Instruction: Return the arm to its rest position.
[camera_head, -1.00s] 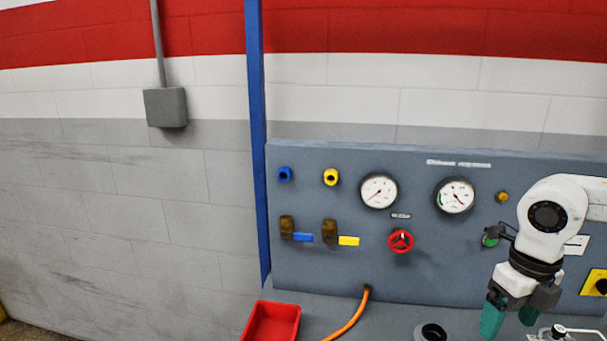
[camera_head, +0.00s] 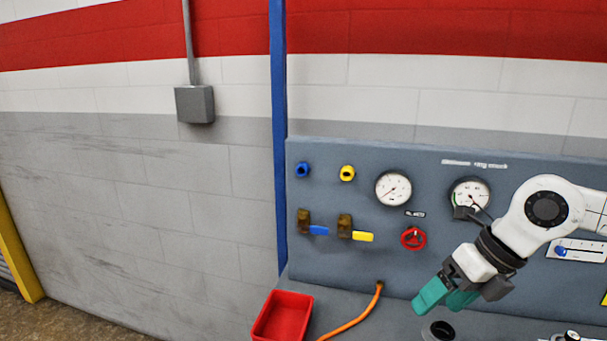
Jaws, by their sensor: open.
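My white arm (camera_head: 552,212) reaches in from the right edge, in front of the grey panel (camera_head: 350,265). My gripper (camera_head: 445,300), with teal fingertips, hangs down and to the left, over the bench near a dark round fitting (camera_head: 437,331). Its fingers are apart and I see nothing between them. The arm hides the panel's right part and the edge of the right gauge (camera_head: 469,196).
The panel carries a left gauge (camera_head: 393,188), a red handwheel (camera_head: 413,239), a blue lever (camera_head: 318,230) and a yellow lever (camera_head: 362,236). A red tray (camera_head: 283,316) and an orange hose (camera_head: 350,324) lie on the bench. A blue post (camera_head: 279,140) stands left.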

